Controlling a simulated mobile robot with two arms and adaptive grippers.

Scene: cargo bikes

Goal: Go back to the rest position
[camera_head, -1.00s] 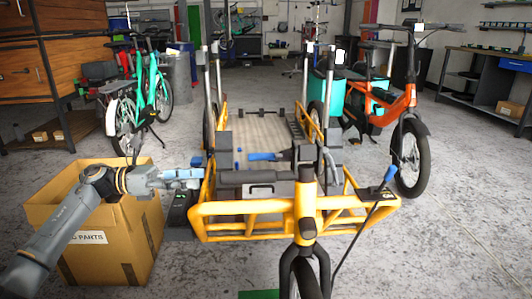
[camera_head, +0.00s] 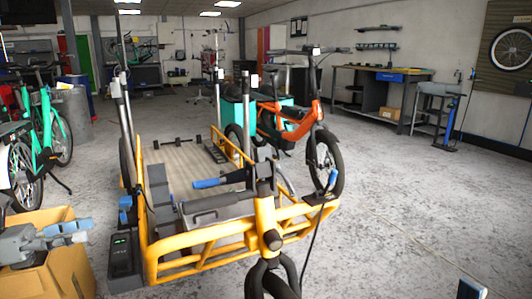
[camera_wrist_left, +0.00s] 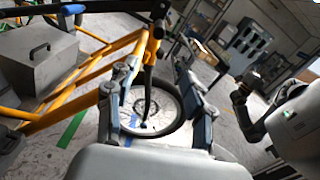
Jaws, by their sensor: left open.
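My left gripper (camera_head: 80,231) is over the cardboard box (camera_head: 62,272) at the lower left, left of the yellow cargo bike (camera_head: 200,245). Its two fingers are apart with nothing between them, as the left wrist view (camera_wrist_left: 155,100) also shows. Past the fingers in that view are a bike wheel (camera_wrist_left: 172,106) and a yellow frame tube. A small grey and blue tip (camera_head: 471,289) at the bottom right edge looks like part of my right gripper; the rest is out of frame.
The cargo bike's bars and tubes fill the middle front. An orange bike (camera_head: 300,128) stands behind it and green bikes (camera_head: 45,135) at the left. A workbench (camera_head: 385,92) is at the back right. The floor at the right is clear.

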